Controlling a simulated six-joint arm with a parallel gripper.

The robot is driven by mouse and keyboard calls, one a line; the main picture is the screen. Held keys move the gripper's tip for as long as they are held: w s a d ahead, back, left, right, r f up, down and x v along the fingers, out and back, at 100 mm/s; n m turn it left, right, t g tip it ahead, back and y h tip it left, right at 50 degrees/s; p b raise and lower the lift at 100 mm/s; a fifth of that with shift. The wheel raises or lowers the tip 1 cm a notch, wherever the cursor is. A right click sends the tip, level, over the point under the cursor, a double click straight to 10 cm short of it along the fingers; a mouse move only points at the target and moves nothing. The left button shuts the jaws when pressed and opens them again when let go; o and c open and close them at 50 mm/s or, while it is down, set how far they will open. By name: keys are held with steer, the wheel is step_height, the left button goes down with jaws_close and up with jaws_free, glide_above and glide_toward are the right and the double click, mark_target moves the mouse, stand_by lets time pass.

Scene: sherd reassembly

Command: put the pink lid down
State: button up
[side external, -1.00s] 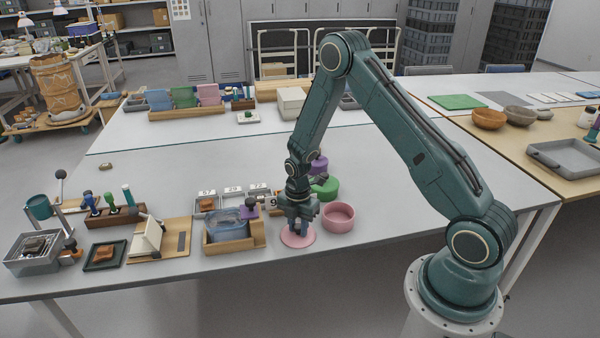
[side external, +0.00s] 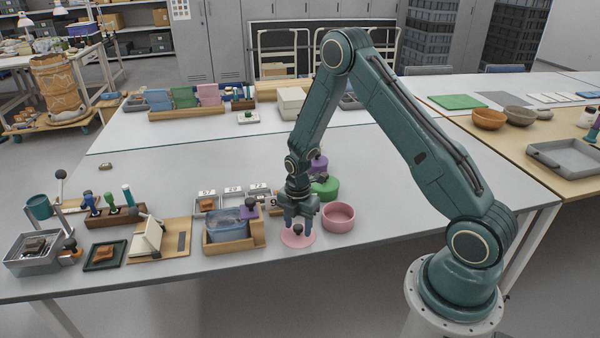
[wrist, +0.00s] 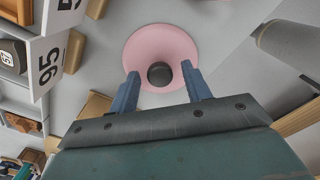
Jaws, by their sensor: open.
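The pink lid (side external: 297,239) lies flat on the table near its front edge. It also shows in the wrist view as a pink disc (wrist: 150,45) with a dark round knob (wrist: 160,74) at its middle. My gripper (side external: 298,227) is just above the lid, pointing down. In the wrist view its two blue fingers (wrist: 165,80) stand apart on either side of the knob, with gaps to it. The open pink pot (side external: 339,217) stands on the table to the right of the lid.
A wooden tray with a blue container (side external: 228,227) stands close to the left of the lid. A green lidded pot (side external: 324,188) and a purple one (side external: 318,165) stand behind. Numbered cards (side external: 232,190) stand behind the tray. Table right of the pink pot is clear.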

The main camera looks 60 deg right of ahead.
step_height(320, 180, up, 11)
steer(key=shift+r, duration=0.15)
stand_by(0.5)
steer(key=shift+r, duration=0.1)
stand_by(0.4)
step_height(320, 180, up, 11)
steer(key=m+t, duration=0.1)
steer(key=m, duration=0.3)
glide_above(298, 226)
steer(key=s+a, duration=0.3)
steer(key=a, duration=0.1)
steer(key=s+a+r+m+t, duration=0.2)
steer(key=s+a+r+m, duration=0.15)
steer(key=r, duration=0.25)
steer(key=s+a+r+m+t, duration=0.1)
steer(key=s+a+r+m, duration=0.1)
steer(key=s+m, duration=0.3)
steer(key=s+a+r+m+t, duration=0.1)
steer(key=s+r+m, duration=0.4)
steer(key=s, duration=0.6)
steer(key=shift+s+a+t, duration=0.3)
steer(key=shift+s+a, duration=0.1)
steer(key=shift+a, duration=0.4)
